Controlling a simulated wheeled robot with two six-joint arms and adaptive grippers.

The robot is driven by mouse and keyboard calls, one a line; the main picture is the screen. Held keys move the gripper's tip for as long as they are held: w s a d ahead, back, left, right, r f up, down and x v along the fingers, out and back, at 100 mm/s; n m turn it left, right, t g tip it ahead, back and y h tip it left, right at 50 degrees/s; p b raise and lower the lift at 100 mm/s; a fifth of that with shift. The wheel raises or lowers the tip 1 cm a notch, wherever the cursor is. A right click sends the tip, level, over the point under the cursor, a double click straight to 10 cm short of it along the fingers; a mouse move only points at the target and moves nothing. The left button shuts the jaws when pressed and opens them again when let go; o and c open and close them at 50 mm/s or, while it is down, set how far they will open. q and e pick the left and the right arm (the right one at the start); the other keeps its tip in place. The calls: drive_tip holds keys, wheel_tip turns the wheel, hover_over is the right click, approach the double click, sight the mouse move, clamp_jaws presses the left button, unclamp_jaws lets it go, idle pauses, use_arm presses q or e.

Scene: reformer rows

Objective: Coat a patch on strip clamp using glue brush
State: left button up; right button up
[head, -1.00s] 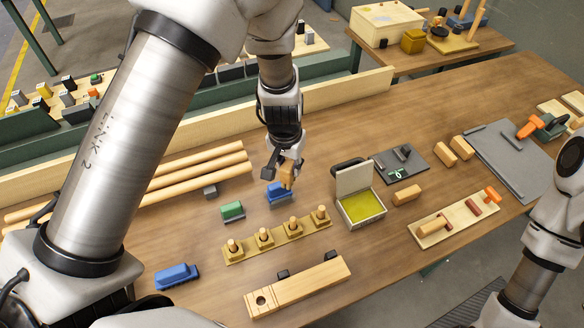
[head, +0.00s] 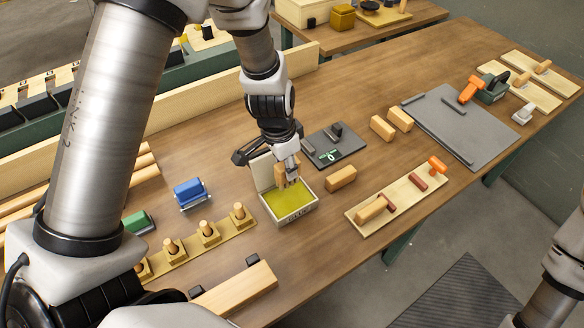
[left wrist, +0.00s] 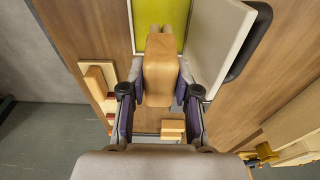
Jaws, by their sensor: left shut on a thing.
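My left gripper (head: 287,168) is shut on a wooden-handled piece, which looks like the glue brush (head: 280,180), over the open glue box (head: 292,216). The box holds yellow-green glue (head: 286,199), and its pale lid (head: 262,171) stands up at the back. In the left wrist view the brush's wooden handle (left wrist: 160,70) sits between the fingers, with its far end over the glue (left wrist: 160,16). Whether it touches the glue is unclear. A pale wooden strip (head: 238,291) lies at the front edge beside dark blocks, probably the strip clamp. My right gripper is out of view.
A pegged wooden rack (head: 190,250) and blue (head: 189,193) and green (head: 139,222) blocks lie left of the box. A wooden block (head: 341,178) stands close to its right, near a tray with an orange-ended tool (head: 405,199). A grey mat (head: 460,128) lies farther right.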

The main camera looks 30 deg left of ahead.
sight(287, 184)
use_arm(q)
drive_tip(key=shift+s+a+f, duration=0.1)
drive_tip(key=shift+a+f, duration=0.05)
drive_tip(key=shift+f, duration=0.05)
drive_tip(key=f+b, duration=0.4)
drive_tip(key=f, duration=0.1)
drive_tip(key=shift+w+d, duration=0.2)
drive_tip(key=shift+a+f+b, duration=0.1)
drive_tip(key=shift+f+b, duration=0.2)
drive_tip(key=shift+r, duration=0.1)
drive_tip(key=shift+s+f+b, duration=0.15)
drive_tip(key=shift+f+b, duration=0.45)
drive_tip(key=shift+b, duration=0.05)
idle(1.5)
drive_tip(key=shift+r, duration=0.1)
wheel_tip(287, 184, up, 7)
drive_tip(key=p, duration=0.6)
